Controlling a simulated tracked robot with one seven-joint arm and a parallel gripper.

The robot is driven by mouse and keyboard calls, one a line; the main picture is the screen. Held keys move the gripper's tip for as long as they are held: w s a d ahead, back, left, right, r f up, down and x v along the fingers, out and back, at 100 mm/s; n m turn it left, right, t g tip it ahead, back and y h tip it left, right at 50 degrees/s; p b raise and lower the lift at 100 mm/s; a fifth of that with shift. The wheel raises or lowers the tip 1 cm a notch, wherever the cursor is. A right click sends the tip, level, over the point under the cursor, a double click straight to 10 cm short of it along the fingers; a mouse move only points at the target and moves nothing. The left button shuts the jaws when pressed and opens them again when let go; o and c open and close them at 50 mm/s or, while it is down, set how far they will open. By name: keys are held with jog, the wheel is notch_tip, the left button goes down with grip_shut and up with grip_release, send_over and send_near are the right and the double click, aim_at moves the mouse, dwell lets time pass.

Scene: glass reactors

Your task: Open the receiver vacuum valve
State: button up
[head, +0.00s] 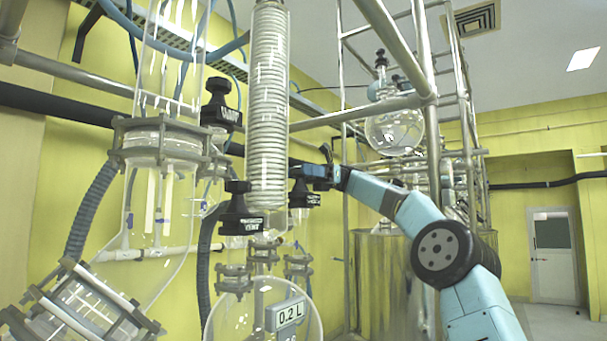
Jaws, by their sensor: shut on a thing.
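Three black valve knobs with small white labels show around the glass column: an upper one (221,103), a lower left one (238,210) and a right one (304,197). The labels are too small to read, so I cannot tell by label which is the receiver vacuum valve. My gripper (303,173) reaches in from the right behind the coiled condenser. It is shut on the right black knob, at its top. The fingers are small and partly hidden. The round glass receiver (258,318), with a display reading 0.2 L (286,313), sits below the knobs.
The coiled condenser (268,100) stands close left of my gripper. A large glass vessel (160,190) with clamped flanges is at left. Metal frame pipes (395,45) cross above my arm. A steel tank (375,285) stands behind it. Open floor (560,318) shows at right near the door.

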jog(key=shift+n+g+h, duration=0.4)
jog(key=shift+g+h, duration=0.1)
dwell(0.3)
jog(key=o, duration=0.9)
jog(key=shift+a, duration=0.1)
jog(key=shift+o, duration=0.2)
